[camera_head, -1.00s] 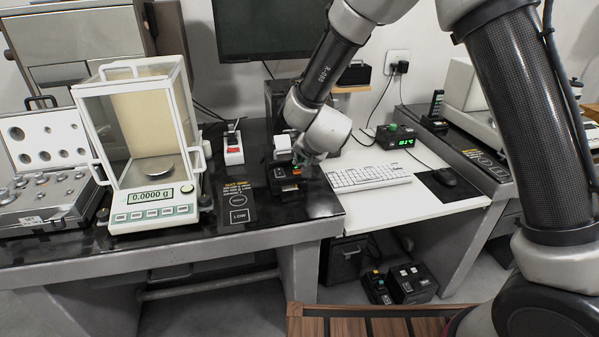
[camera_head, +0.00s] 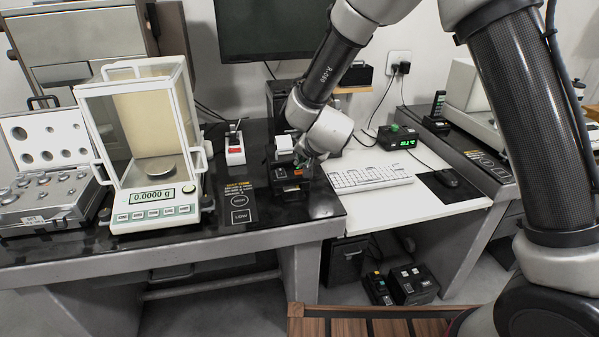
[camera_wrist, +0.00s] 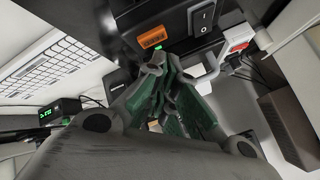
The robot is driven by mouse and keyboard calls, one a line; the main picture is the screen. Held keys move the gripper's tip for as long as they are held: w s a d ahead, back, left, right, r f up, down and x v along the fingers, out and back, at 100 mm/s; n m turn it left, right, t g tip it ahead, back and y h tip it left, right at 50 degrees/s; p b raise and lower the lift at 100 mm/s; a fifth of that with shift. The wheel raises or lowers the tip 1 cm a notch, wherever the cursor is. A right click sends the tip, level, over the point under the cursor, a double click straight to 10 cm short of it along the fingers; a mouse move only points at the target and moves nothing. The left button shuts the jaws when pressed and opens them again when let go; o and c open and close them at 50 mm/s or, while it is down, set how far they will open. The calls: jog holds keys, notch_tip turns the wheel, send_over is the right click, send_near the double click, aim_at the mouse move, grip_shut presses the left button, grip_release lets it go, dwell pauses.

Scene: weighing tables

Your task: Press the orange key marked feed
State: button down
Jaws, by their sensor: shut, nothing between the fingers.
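The orange key (camera_wrist: 152,37) is on the front of a small black device and shows near the top of the wrist view. It shows small in the head view (camera_head: 298,171), just below my gripper. The black device (camera_head: 285,182) stands on the dark tabletop, right of the glass-sided balance. My gripper (camera_wrist: 155,62) is shut and empty. Its fingertips are just below the orange key in the wrist view; whether they touch it I cannot tell. The key's lettering is too small to read surely.
A black rocker switch (camera_wrist: 204,17) is right of the orange key. The balance (camera_head: 155,215) reads 0.0000 g. A keyboard (camera_head: 370,175) and a green-lit display box (camera_head: 398,138) are on the white desk at right.

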jog(key=shift+f, duration=0.4)
jog(key=shift+f, duration=0.4)
dwell(0.6)
jog(key=shift+r, duration=0.85)
jog(key=shift+r, duration=0.1)
jog(key=shift+d+r, duration=0.1)
jog(key=shift+r, duration=2.3)
